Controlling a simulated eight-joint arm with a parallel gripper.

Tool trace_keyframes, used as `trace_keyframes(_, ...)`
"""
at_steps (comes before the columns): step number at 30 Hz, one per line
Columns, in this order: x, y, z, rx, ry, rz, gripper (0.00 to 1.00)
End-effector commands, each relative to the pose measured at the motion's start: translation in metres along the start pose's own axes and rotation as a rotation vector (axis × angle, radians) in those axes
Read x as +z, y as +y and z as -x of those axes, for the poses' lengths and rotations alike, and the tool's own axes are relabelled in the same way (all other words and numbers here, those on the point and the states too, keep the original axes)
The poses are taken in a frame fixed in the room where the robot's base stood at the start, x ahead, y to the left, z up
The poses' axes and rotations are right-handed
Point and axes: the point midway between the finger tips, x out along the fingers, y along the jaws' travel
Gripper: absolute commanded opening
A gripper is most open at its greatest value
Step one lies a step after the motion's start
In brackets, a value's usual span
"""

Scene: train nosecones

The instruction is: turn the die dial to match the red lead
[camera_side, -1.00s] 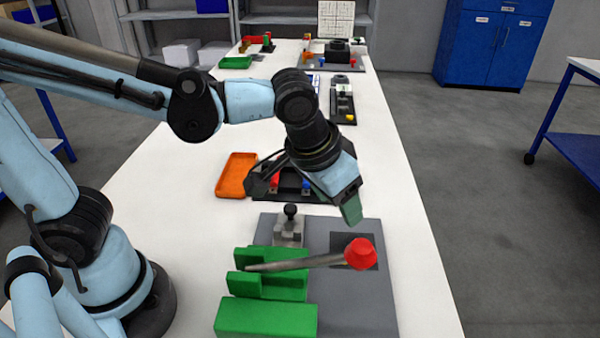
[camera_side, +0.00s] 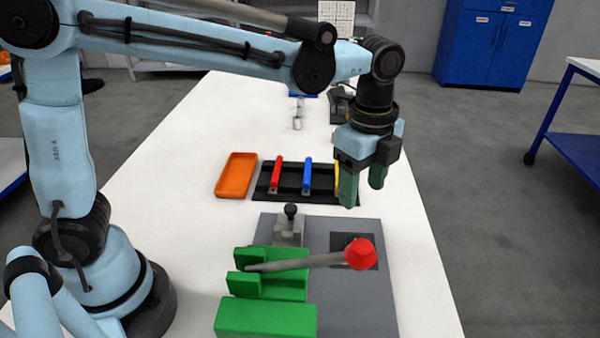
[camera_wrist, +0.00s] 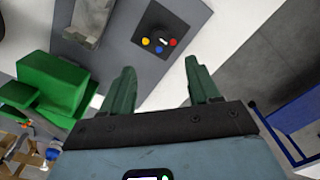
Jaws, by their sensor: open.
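The die dial (camera_wrist: 158,28) is a dark square with a knob, a white mark and blue, red and yellow dots in the wrist view. I cannot tell which dot the mark points to. In the side view its dark plate (camera_side: 340,241) is partly hidden by a lever's red knob (camera_side: 360,254). A red-handled lead (camera_side: 277,173) lies leftmost in the black rack (camera_side: 290,196), beside a blue one (camera_side: 308,174) and a partly hidden yellow one (camera_side: 337,178). My gripper (camera_side: 363,192) is open and empty, above the table beyond the dial. Its fingers also show in the wrist view (camera_wrist: 160,72).
The grey base plate (camera_side: 370,300) carries a green tool (camera_side: 266,318) and the long grey lever (camera_side: 305,263). An orange tray (camera_side: 237,175) sits left of the rack. The white table is clear along its right edge. A blue cabinet (camera_side: 490,45) stands beyond.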

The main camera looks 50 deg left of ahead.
Motion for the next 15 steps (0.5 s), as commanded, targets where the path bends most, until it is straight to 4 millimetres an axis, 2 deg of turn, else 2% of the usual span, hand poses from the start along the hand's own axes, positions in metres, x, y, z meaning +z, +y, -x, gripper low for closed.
trace_keyframes(3, 0.000, -0.003, -0.001, 0.017, 0.002, -0.070, 0.61)
trace_keyframes(8, 0.000, -0.003, -0.008, 0.021, 0.002, -0.090, 0.61)
trace_keyframes(15, 0.000, -0.002, -0.041, 0.020, 0.002, -0.088, 0.61)
